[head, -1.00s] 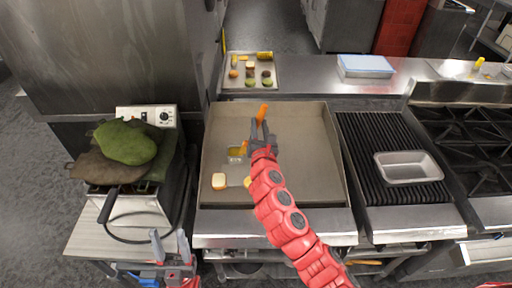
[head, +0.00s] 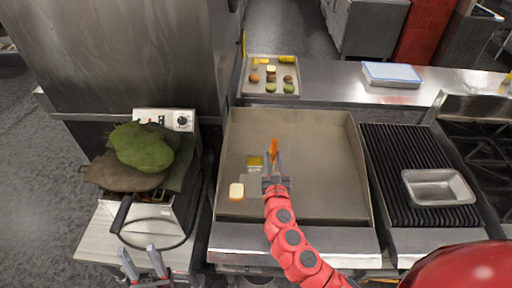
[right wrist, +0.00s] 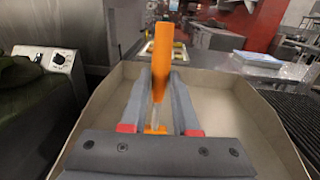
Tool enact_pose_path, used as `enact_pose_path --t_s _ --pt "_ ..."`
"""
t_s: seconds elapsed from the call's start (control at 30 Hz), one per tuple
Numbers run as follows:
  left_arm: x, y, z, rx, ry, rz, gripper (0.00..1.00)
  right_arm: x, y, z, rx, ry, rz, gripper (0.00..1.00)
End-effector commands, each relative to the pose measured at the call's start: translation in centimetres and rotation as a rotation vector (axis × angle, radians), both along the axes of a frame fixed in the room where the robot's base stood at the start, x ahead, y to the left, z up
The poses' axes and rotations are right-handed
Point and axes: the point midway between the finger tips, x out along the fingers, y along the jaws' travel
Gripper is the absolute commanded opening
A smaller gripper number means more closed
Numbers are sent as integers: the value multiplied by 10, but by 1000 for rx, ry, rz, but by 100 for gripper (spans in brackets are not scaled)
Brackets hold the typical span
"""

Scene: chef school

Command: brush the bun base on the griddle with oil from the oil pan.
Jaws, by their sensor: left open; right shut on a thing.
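The pale bun base (head: 236,191) lies on the griddle (head: 320,165), toward its front left. The oil pan (head: 255,162) shows as a small yellowish square behind and right of the bun. My right gripper (head: 274,172) is shut on the brush with an orange handle (head: 274,150), above the griddle and right of the bun and pan. In the right wrist view the handle (right wrist: 161,72) stands up between the fingers; the bristle end is hidden. My left gripper (head: 143,262) is open and empty, low at the left beside the fryer.
Behind the griddle a tray (head: 249,90) holds several food pieces. A grill with a metal pan (head: 438,188) is at the right. A fryer with green and brown cloth-like things (head: 145,148) is at the left. The griddle's right half is clear.

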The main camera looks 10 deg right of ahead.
Motion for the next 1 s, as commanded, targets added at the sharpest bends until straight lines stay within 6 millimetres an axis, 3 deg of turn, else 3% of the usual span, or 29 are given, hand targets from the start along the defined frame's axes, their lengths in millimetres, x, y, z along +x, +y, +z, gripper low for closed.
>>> enact_pose_path --t_s 0.6,1.0 --pt "0 0 -55 0 0 0 50 0 -1 -58 -1 0 -1 0" --pt "0 0 -57 0 0 0 50 -1 -1 -61 -1 0 -2 0"
